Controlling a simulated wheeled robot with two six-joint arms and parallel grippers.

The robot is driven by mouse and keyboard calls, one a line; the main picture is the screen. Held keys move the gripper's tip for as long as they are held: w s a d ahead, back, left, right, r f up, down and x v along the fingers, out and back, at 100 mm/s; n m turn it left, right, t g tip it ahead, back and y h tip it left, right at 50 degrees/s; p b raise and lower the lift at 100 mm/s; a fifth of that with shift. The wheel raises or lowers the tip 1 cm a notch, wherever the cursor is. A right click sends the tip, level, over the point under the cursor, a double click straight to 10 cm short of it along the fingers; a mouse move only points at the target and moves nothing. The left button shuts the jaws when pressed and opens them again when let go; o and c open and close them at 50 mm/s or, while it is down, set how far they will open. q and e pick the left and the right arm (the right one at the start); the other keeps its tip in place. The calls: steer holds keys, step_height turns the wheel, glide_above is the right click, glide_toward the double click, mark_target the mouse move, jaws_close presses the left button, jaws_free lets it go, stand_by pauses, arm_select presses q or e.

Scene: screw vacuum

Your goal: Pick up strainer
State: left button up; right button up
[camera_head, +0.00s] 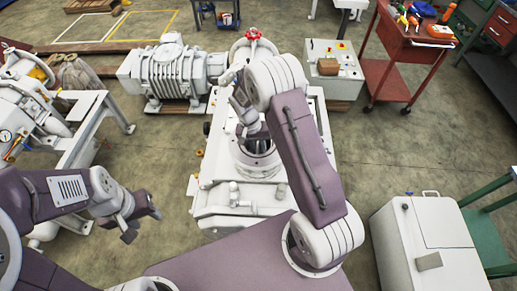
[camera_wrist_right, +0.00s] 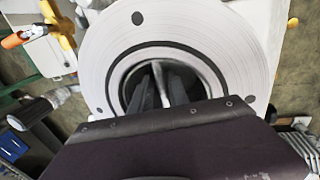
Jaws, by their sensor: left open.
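The strainer seems to sit inside the round opening of a white flange (camera_wrist_right: 105,55); the flange also shows in the head view (camera_head: 258,172). Only a pale upright bar, probably the strainer's handle (camera_wrist_right: 158,72), shows in the opening; the rest is dark or hidden. My right gripper (camera_wrist_right: 163,88) points down into the opening, its dark fingers on either side of the bar. I cannot tell whether they touch it. My right arm covers part of the flange in the head view. My left gripper (camera_head: 143,225) is open and empty, off to the left, clear of the machine.
A red valve handwheel (camera_head: 253,35) stands behind the flange. A large white pump (camera_head: 172,72) is at the back left. A control box (camera_head: 332,60) and a red tool cart (camera_head: 405,50) are at the back right. A white cabinet (camera_head: 425,240) stands front right.

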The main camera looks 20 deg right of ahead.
steer(key=shift+d+f, duration=0.1)
steer(key=shift+f, duration=0.45)
steer(key=shift+w+f, duration=0.25)
steer(key=shift+f, duration=0.05)
steer(key=shift+s+r, duration=0.1)
steer(key=shift+s, duration=0.05)
jaws_close()
stand_by(0.6)
